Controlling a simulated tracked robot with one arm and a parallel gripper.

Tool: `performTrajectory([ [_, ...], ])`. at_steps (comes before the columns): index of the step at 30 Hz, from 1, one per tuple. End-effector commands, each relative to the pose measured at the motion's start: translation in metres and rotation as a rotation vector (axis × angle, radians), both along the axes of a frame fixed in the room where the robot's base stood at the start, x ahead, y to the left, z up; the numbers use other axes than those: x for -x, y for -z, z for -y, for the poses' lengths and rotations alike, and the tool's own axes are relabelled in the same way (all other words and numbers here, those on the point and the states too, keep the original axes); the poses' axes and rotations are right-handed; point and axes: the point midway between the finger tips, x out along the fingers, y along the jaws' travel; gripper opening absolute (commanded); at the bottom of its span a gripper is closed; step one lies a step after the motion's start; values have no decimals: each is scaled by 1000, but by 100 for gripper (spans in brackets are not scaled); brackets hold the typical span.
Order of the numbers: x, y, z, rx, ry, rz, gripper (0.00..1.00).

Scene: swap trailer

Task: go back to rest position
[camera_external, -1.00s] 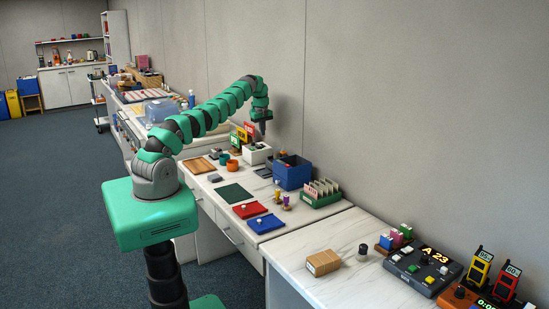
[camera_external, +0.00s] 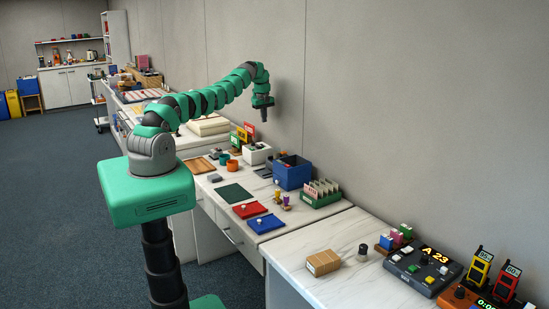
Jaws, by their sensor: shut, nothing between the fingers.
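My green and grey arm reaches out over the white counter, with its wrist bent downward. My gripper (camera_external: 264,115) hangs in the air above the white box (camera_external: 257,154) and the small sign cards. It is small in this view; it points down with its fingers together, and nothing hangs from it. It touches nothing.
A control panel (camera_external: 422,269) is at the front right. The wall is close behind my gripper.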

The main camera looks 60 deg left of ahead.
Motion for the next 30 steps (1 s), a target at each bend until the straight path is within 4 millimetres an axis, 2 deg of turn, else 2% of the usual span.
performTrajectory([
  [11,-1,-6,-1,-3,8,5,0],
  [14,-4,-14,-6,-18,39,24,0],
  [21,-11,-55,-26,-101,215,119,0],
  [30,-9,-112,-43,-237,460,236,0],
])
